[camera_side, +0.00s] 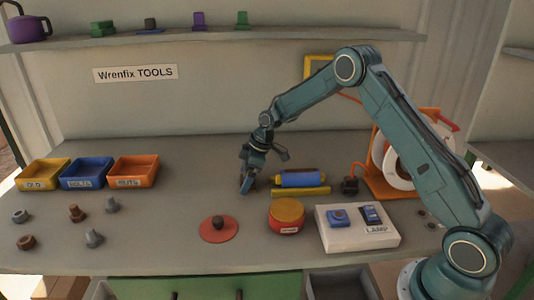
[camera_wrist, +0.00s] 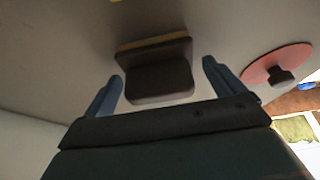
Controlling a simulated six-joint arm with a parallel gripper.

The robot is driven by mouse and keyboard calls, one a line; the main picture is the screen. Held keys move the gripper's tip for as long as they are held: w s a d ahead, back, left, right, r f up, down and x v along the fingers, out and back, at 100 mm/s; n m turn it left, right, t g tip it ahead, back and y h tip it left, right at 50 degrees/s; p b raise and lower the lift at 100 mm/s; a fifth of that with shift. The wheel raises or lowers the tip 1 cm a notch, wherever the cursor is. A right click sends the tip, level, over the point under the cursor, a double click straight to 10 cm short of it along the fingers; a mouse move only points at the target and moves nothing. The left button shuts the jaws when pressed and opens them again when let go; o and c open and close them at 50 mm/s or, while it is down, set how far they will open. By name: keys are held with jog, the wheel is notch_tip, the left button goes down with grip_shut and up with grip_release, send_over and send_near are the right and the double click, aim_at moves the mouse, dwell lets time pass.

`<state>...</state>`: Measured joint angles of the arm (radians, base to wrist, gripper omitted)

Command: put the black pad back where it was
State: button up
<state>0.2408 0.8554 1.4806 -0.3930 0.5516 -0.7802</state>
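A dark block with a tan strip along its far edge, probably the black pad (camera_wrist: 160,82), lies between my gripper's fingers in the wrist view. My gripper (camera_side: 247,188) is low over the middle of the bench in the side view. In the wrist view my gripper (camera_wrist: 164,84) has its two blue fingers spread wide. A gap shows between the right finger and the pad; the left fingertip is close to its edge. I cannot make out the pad clearly in the side view, where the gripper seems to cover it.
A red disc with a dark knob (camera_side: 218,229) lies in front of my gripper. A blue roller (camera_side: 299,179), a yellow bar (camera_side: 300,191) and a round orange box (camera_side: 287,217) are to the right. Labelled bins (camera_side: 87,173) and several bolts and nuts are left. A white lamp box (camera_side: 345,238) stands front right.

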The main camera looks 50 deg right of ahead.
jog(key=v, duration=1.2)
jog(key=shift+r, duration=0.2)
dwell(0.6)
jog(key=s+a+r+m+h, duration=0.1)
jog(key=s+a+r+m, duration=0.1)
jog(key=s+a+r, duration=0.4)
jog(key=s+a+r+m+h, duration=0.1)
jog(key=s+r+m, duration=0.1)
jog(key=s+r, duration=0.75)
jog(key=s+f+m+t, duration=0.1)
jog(key=s+m, duration=0.1)
jog(key=s, duration=0.8)
jog(key=s+a+f+m+t+h, duration=0.1)
jog(key=s+m, duration=0.2)
jog(key=s, duration=0.8)
jog(key=shift+s+a+f, duration=0.25)
jog(key=shift+s+f, duration=0.05)
